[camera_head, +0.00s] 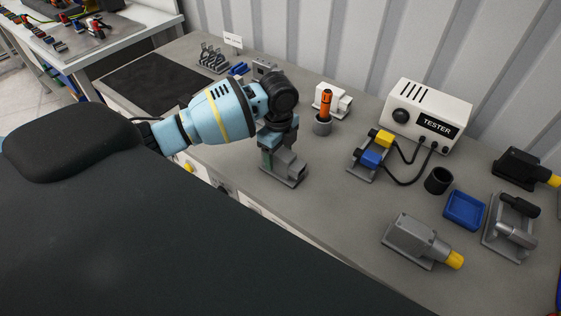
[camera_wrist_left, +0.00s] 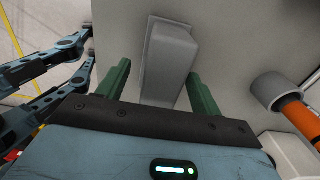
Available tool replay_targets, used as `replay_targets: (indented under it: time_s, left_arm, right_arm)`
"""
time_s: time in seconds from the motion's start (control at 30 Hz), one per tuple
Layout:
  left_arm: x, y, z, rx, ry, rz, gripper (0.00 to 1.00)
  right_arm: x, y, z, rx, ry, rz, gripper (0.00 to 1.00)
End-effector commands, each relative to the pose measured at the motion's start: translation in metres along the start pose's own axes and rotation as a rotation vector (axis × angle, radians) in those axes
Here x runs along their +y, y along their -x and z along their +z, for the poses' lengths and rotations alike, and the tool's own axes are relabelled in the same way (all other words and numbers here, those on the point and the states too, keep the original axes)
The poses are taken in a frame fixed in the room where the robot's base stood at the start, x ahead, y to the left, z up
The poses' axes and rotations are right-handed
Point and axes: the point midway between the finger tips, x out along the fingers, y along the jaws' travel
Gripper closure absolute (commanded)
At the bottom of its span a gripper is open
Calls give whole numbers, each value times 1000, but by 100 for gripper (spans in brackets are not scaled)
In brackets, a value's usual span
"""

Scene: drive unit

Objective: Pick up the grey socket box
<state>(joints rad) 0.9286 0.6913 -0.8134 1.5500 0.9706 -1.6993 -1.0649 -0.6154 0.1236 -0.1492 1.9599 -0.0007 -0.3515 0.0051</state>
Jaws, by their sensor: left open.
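The grey socket box (camera_head: 287,170) stands on the grey workbench, directly below my left gripper (camera_head: 272,155) in the head view. It is a stepped grey block on a flat base. In the left wrist view the box (camera_wrist_left: 170,55) shows between the two green fingers of my left gripper (camera_wrist_left: 158,72). The gripper is open, with a gap on each side of the box. Part of the box is hidden behind the gripper in the head view and behind the palm edge in the wrist view. My right gripper is not in view.
An orange-handled tool (camera_head: 325,103) stands in a grey holder right of the gripper. Further right are the tester (camera_head: 430,108), yellow and blue connectors, a black cup (camera_head: 438,181), a blue tray (camera_head: 464,209) and a grey motor (camera_head: 415,240). The bench's front edge is close to the box.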

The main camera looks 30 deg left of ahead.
Motion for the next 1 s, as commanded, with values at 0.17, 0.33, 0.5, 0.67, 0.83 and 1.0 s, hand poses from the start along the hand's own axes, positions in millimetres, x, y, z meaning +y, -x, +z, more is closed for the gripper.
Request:
replay_targets:
  time_s: [0.17, 0.33, 0.5, 0.67, 0.83, 1.0]
  left_arm:
    - [-2, -27, -4, 0, 0, 3, 35]
    - [-3, -40, -4, 1, 0, 1, 35]
    - [-3, -40, -4, 0, -1, 0, 35]
    - [-3, -40, -4, 0, -1, 0, 48]
    - [-3, -40, -3, 0, -1, 0, 70]
    - [-4, -39, -3, 1, -1, -2, 87]
  right_arm:
    - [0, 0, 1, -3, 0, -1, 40]
    - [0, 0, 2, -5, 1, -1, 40]
    - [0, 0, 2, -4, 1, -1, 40]
    - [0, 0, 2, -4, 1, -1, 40]
    - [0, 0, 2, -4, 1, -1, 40]
    - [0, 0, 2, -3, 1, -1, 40]
